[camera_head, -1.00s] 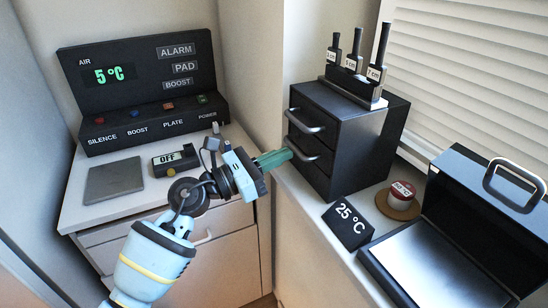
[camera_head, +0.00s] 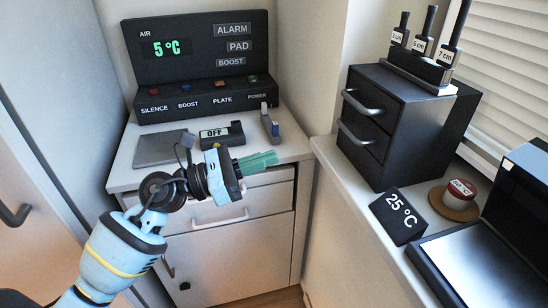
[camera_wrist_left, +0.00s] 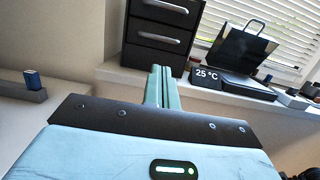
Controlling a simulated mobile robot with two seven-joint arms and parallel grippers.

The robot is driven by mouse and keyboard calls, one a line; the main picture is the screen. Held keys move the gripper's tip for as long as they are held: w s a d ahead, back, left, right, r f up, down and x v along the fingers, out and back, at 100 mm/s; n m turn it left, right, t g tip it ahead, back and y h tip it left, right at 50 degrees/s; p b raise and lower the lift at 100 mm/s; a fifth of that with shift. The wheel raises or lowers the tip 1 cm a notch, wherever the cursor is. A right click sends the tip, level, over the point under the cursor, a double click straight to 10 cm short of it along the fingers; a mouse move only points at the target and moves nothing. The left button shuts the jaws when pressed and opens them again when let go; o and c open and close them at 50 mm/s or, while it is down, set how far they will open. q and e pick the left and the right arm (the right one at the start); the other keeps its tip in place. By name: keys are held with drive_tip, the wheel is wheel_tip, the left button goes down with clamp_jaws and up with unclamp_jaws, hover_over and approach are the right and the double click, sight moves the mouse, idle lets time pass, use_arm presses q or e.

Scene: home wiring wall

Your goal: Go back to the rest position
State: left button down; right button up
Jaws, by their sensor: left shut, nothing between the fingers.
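My left gripper (camera_head: 262,160) comes in from the lower left in the head view. Its green fingers are shut with nothing between them, and they point right over the front of the left counter. In the left wrist view the closed fingers (camera_wrist_left: 161,88) point toward the black drawer unit and stand apart from it. My right gripper is not in view.
A control panel (camera_head: 200,100) reading 5°C, a grey plate (camera_head: 160,148) and an OFF box (camera_head: 220,135) are on the left counter. A black drawer unit (camera_head: 400,130), a 25°C display (camera_head: 398,216), a red-topped round item (camera_head: 461,190) and an open black case (camera_head: 470,265) line the right ledge.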

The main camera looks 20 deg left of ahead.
use_arm(q)
drive_tip(key=shift+s, duration=0.1)
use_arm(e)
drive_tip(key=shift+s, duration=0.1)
use_arm(q)
drive_tip(key=s+a+f+n+t+y+p, duration=0.25)
drive_tip(key=s+f+n+y, duration=0.5)
drive_tip(key=n, duration=0.75)
drive_tip(key=s+a+f+n+t+y+p, duration=0.25)
drive_tip(key=s+f+n+y+p, duration=0.2)
drive_tip(key=f+n, duration=0.8)
drive_tip(key=s+f+n+g+p, duration=0.1)
drive_tip(key=s+f+n+g, duration=0.1)
drive_tip(key=s+n, duration=0.3)
drive_tip(key=s+d+f+n+g+y, duration=0.1)
drive_tip(key=s+f+n+g, duration=0.2)
drive_tip(key=s, duration=0.8)
drive_tip(key=s+f+n+g+y+p, duration=0.1)
drive_tip(key=s+f+n+g, duration=0.1)
drive_tip(key=s+f+n, duration=0.4)
drive_tip(key=s+n, duration=0.2)
drive_tip(key=n, duration=0.1)
drive_tip(key=shift+s+d+g+p, duration=0.2)
drive_tip(key=shift+s+g+p, duration=0.1)
drive_tip(key=shift+p, duration=0.05)
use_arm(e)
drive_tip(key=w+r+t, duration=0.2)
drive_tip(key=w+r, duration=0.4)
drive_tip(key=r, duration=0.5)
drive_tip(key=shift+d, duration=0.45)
